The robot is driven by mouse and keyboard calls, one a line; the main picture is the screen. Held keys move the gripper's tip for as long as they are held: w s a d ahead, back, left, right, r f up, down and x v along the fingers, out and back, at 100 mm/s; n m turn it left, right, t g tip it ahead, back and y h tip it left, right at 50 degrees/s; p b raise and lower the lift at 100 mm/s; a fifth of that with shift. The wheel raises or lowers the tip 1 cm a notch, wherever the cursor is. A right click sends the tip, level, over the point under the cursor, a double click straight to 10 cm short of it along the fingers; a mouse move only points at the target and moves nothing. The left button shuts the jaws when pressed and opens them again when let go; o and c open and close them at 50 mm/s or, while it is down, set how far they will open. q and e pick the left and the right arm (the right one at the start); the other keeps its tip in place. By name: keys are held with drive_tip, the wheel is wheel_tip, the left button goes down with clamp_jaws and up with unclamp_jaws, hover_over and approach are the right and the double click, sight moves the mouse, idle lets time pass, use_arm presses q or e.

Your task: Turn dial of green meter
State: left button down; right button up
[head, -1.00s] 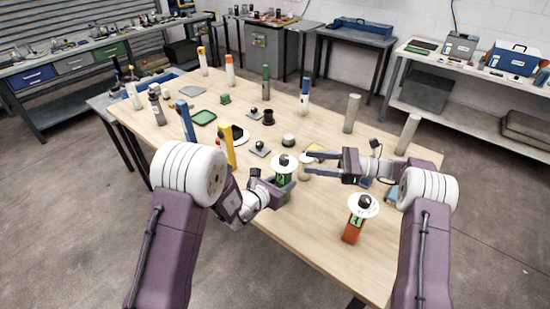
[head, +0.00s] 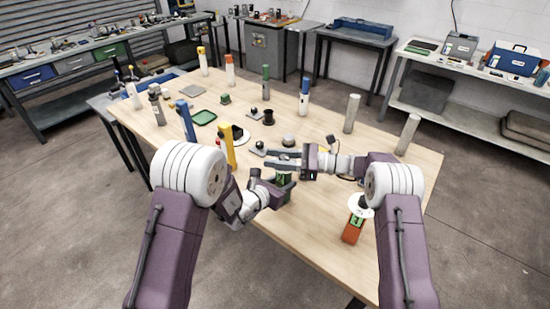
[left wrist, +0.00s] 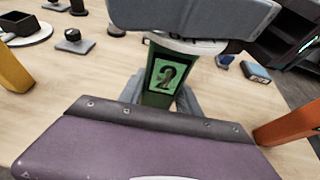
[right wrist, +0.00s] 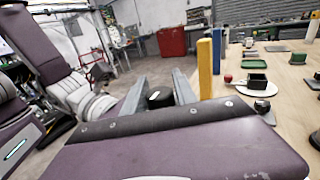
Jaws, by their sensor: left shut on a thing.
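The green meter (head: 284,180) stands upright near the table's front edge, with a white disc on top and a panel marked 2, clear in the left wrist view (left wrist: 166,76). My left gripper (head: 280,190) is shut on its body, one finger on each side. My right gripper (head: 280,160) lies level just over the meter's top and covers most of it in the head view. In the right wrist view its two fingers are apart, with the black dial knob (right wrist: 159,98) between them. Whether they touch the knob cannot be told.
An orange meter (head: 352,232) with a white disc stands to the right, by my right arm. A yellow post (head: 228,148) and a blue post (head: 187,121) stand left of the green meter. Small parts lie behind it.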

clamp_jaws()
drive_tip(key=shift+w+m+t, duration=0.15)
drive_tip(key=shift+m+t, duration=0.65)
drive_tip(key=shift+t, duration=0.3)
drive_tip(key=o, duration=0.5)
unclamp_jaws()
drive_tip(key=shift+o, duration=0.2)
drive_tip(key=v, duration=1.2)
drive_tip(key=shift+r, duration=0.25)
